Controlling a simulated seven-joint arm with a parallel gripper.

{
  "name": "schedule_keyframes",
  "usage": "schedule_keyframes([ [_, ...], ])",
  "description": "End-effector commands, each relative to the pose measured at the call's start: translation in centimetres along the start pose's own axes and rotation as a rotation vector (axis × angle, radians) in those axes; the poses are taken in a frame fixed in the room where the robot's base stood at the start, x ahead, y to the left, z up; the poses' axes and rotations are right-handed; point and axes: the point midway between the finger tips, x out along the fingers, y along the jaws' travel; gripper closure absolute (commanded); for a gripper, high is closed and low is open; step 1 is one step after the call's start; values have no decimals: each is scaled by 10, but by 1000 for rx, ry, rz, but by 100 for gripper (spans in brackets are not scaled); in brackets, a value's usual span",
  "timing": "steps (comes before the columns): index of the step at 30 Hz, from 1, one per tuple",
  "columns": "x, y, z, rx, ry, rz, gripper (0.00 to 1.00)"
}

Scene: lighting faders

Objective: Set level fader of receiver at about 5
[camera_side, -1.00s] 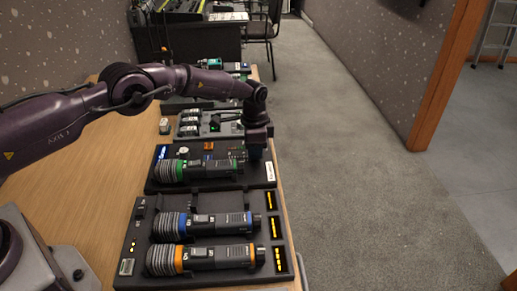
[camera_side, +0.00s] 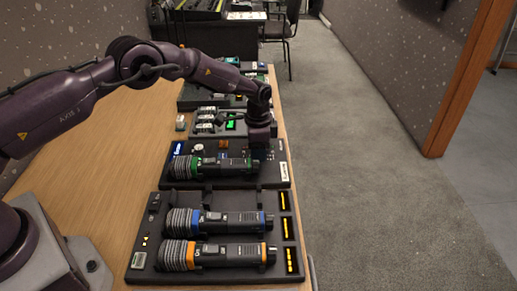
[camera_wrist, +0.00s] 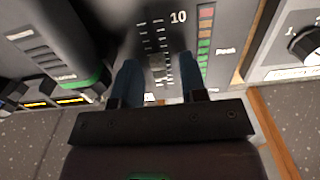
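A dark panel (camera_side: 232,181) holds a microphone with a green ring (camera_side: 210,167). My gripper (camera_side: 260,152) is low over the panel's right part. In the wrist view, my gripper (camera_wrist: 158,68) has two blue fingers apart, one on each side of a dark strip with white tick marks (camera_wrist: 157,45). The number 10 (camera_wrist: 178,17) is printed beside the top of the strip. No fader cap can be made out clearly between the fingers. The fader's present setting cannot be read.
A column of coloured level lights (camera_wrist: 205,35) is right of the scale. A panel with a dial (camera_wrist: 304,42) lies further right. A tray (camera_side: 150,238) with blue-ringed (camera_side: 218,221) and orange-ringed (camera_side: 216,254) microphones is nearer the side camera. More devices stand behind.

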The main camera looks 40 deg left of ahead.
Motion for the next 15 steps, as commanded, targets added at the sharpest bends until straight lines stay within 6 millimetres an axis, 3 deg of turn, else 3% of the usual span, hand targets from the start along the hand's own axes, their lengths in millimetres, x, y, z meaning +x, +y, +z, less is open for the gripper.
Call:
schedule_keyframes([
  [4,-3,0,-1,1,1,0,61],
  [8,-19,0,-1,0,4,-1,61],
  [15,-71,0,-1,0,4,-2,61],
])
